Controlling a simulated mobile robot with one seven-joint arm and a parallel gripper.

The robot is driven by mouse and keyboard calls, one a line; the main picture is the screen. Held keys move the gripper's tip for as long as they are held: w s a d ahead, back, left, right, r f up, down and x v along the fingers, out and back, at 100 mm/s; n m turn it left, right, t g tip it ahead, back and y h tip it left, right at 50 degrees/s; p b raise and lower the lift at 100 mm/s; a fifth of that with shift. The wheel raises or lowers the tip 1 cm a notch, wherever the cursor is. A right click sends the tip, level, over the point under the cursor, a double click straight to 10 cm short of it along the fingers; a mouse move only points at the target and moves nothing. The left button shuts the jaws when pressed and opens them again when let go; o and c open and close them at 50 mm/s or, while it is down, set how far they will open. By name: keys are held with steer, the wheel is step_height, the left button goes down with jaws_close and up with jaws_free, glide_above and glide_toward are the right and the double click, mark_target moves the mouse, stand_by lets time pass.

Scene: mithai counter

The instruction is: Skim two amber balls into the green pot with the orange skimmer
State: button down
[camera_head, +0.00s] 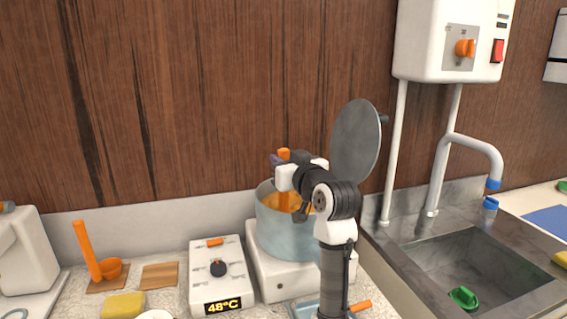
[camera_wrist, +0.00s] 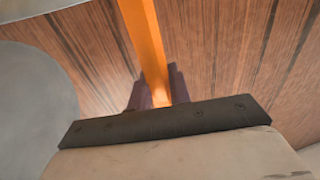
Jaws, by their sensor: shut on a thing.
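My gripper (camera_head: 279,160) is above the pale blue-grey pot (camera_head: 282,243) in the head view. It is shut on the upright orange handle of the skimmer (camera_head: 284,153). In the wrist view the orange handle (camera_wrist: 143,40) runs between the two dark fingers (camera_wrist: 153,90). In the head view the handle goes down into the pot, where orange-amber contents (camera_head: 272,201) show. The skimmer's lower end is hidden in the pot, and I cannot make out single amber balls. My arm covers part of the pot. I see no pot that is clearly green.
The pot stands on a white hob (camera_head: 275,284). A grey disc (camera_head: 355,142) stands upright beside my arm. Left are a white 48°C unit (camera_head: 218,272), an orange ladle (camera_head: 86,250), a wooden coaster (camera_head: 160,276) and a yellow sponge (camera_head: 123,305). A sink (camera_head: 470,262) lies right.

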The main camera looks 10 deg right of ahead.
step_height(320, 180, up, 6)
steer(key=p, duration=0.4)
steer(key=shift+r, duration=1.15)
stand_by(1.2)
steer(key=shift+r, duration=2)
